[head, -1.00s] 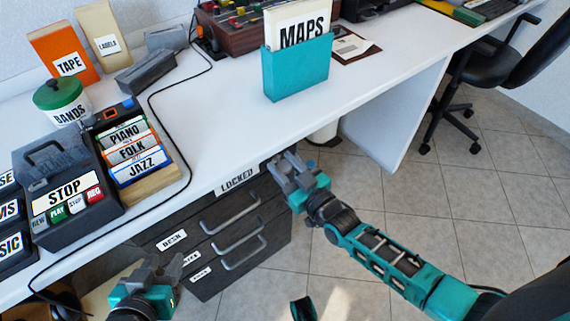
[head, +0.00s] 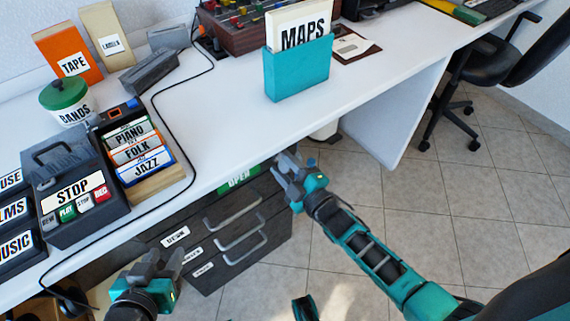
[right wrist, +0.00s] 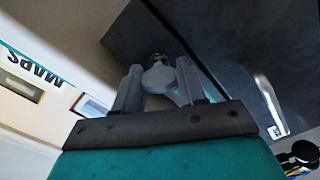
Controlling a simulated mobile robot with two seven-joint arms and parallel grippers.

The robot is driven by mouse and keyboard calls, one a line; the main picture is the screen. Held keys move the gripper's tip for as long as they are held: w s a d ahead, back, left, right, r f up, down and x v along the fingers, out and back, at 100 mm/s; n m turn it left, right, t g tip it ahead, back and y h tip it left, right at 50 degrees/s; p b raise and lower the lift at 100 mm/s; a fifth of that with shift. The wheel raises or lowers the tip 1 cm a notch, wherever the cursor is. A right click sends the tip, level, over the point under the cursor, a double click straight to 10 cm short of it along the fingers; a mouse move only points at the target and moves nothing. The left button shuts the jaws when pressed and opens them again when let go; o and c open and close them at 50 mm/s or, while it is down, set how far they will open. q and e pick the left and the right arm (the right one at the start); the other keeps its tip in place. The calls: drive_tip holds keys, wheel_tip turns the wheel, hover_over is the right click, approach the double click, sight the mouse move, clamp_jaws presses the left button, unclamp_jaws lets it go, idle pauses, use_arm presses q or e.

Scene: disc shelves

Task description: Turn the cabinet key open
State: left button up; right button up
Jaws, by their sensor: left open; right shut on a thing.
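The dark drawer cabinet (head: 190,262) stands under the desk. The sign on its top edge (head: 238,180) is green and reads OPEN. My right gripper (head: 283,163) is at the cabinet's upper right corner, just right of the sign. In the right wrist view it is shut on the grey key (right wrist: 158,76), whose round head sits between the fingers, against the dark cabinet front. In the head view the key is hidden by the gripper. My left gripper (head: 160,266) is open and empty at the lower left, in front of the cabinet.
The white desk top (head: 230,120) lies above the cabinet. On it stand a teal MAPS holder (head: 298,72), a STOP tape player (head: 75,205) and a box of labelled cards (head: 165,190).

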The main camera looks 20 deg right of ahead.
drive_tip(key=n, duration=0.5)
drive_tip(key=shift+f+b, duration=0.15)
drive_tip(key=shift+b, duration=0.25)
drive_tip(key=shift+n, duration=0.7)
drive_tip(key=o, duration=1.1)
drive_tip(key=shift+c, duration=0.2)
drive_tip(key=p+v, duration=0.1)
drive_tip(key=v, duration=1.2)
